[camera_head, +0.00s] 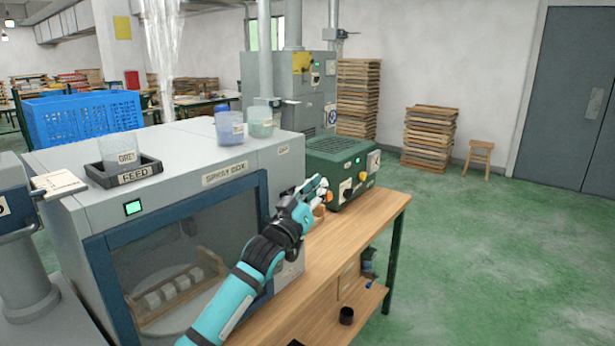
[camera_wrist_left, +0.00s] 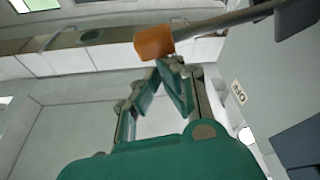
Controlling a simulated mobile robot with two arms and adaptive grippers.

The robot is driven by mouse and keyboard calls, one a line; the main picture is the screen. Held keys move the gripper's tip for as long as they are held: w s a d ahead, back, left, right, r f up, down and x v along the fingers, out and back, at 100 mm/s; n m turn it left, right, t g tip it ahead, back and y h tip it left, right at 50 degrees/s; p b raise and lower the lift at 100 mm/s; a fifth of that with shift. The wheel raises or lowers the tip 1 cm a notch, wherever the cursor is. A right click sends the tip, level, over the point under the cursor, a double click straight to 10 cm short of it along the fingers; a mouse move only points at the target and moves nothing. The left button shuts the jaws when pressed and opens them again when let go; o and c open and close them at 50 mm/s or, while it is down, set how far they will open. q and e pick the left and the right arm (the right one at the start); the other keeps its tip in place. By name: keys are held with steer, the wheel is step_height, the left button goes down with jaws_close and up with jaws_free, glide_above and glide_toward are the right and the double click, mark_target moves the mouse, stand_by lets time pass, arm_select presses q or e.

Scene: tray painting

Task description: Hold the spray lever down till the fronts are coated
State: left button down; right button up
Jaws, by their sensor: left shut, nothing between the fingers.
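The grey spray box (camera_head: 100,200), labelled SPRAY BOX, fills the left of the head view. Through its blue-framed window several pale fronts (camera_head: 172,291) show in a row on a wooden rack. My left gripper (camera_head: 318,190) is at the box's right end, shut and empty. In the left wrist view its fingertips (camera_wrist_left: 166,66) meet just under the orange end of the spray lever (camera_wrist_left: 155,42); I cannot tell whether they touch it. The lever's grey bar runs up to the right there. My right gripper is not in view.
A clear cup labelled GREY (camera_head: 121,152) sits in the FEED holder (camera_head: 126,175). Two more cups stand on the box top. A green machine (camera_head: 338,160) with knobs stands behind my gripper on the wooden bench (camera_head: 375,208).

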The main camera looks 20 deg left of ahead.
mark_target(332, 199)
arm_select(q)
steer(key=f+m+h, duration=0.1)
steer(key=m, duration=0.1)
steer(key=d+f+m+h+b, duration=0.1)
steer(key=f+m, duration=0.1)
steer(key=f+m+g+h+b, duration=0.1)
steer(key=f+m, duration=0.1)
steer(key=shift+s+d, duration=0.15)
steer(key=shift+s, duration=0.1)
step_height(332, 199, down, 4)
steer(key=m, duration=0.2)
steer(key=m+b, duration=0.1)
steer(key=shift+r+g+h, duration=0.25)
steer(key=shift+g+h, duration=0.05)
steer(key=shift+h, duration=0.1)
steer(key=shift+f, duration=0.3)
steer(key=shift+s, duration=0.1)
stand_by(1.6)
steer(key=shift+r, duration=0.1)
stand_by(1.8)
steer(key=shift+r, duration=0.1)
